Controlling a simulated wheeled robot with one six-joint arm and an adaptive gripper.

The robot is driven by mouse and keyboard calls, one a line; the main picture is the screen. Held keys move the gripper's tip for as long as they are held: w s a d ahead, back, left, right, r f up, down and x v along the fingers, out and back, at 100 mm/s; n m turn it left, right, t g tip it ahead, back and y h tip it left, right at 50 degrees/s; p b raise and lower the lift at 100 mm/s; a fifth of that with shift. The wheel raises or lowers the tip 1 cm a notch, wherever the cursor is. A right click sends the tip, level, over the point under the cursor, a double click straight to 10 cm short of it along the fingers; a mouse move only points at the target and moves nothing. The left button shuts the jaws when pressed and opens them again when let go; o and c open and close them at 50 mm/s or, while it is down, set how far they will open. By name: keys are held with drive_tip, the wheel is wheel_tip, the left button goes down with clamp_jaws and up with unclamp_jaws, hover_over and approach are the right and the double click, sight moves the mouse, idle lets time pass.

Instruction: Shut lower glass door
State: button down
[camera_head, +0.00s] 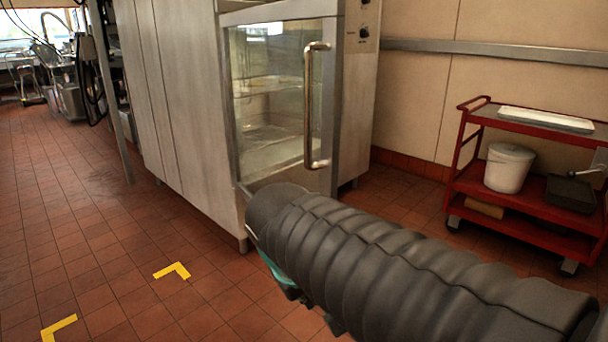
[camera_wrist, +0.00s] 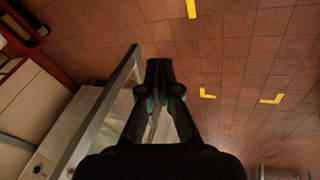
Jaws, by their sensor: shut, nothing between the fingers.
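The lower glass door (camera_head: 332,60) is on the tall steel cabinet in the head view. It has a metal frame and an upright bar handle (camera_head: 309,105); wire racks show through the glass. In the wrist view the door's frame (camera_wrist: 112,92) juts out at an angle from the cabinet front, so it appears partly open. My gripper (camera_wrist: 158,66) is shut and empty, close beside the door's free edge, on its right in that view. I cannot tell whether they touch. My arm hides the door's bottom corner in the head view, and the gripper is mostly hidden there.
The steel cabinet (camera_head: 185,90) has a control panel (camera_head: 364,25) right of the door. A red cart (camera_head: 535,207) with a white bucket (camera_head: 508,167) stands at the right by the wall. Yellow corner marks (camera_head: 172,271) lie on the tiled floor, which is clear at the left.

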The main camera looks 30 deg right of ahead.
drive_tip(key=w+d+r+n+g+h+b, duration=0.1)
drive_tip(key=w+d+r+g+h+b, duration=0.15)
drive_tip(key=w+h, duration=0.4)
drive_tip(key=m+t+h+b, duration=0.1)
drive_tip(key=h+b, duration=0.1)
drive_tip(key=h, duration=0.6)
approach(306, 171)
drive_tip(key=s+a+r, duration=0.2)
drive_tip(key=s+a, duration=0.3)
drive_tip(key=a, duration=0.1)
drive_tip(key=d, duration=0.4)
drive_tip(key=d+b, duration=0.1)
drive_tip(key=d, duration=0.4)
drive_tip(key=w+d, duration=0.1)
drive_tip(key=d, duration=0.3)
drive_tip(key=shift+w+d+r, duration=0.1)
drive_tip(key=shift+d+r, duration=0.05)
drive_tip(key=shift+d, duration=0.15)
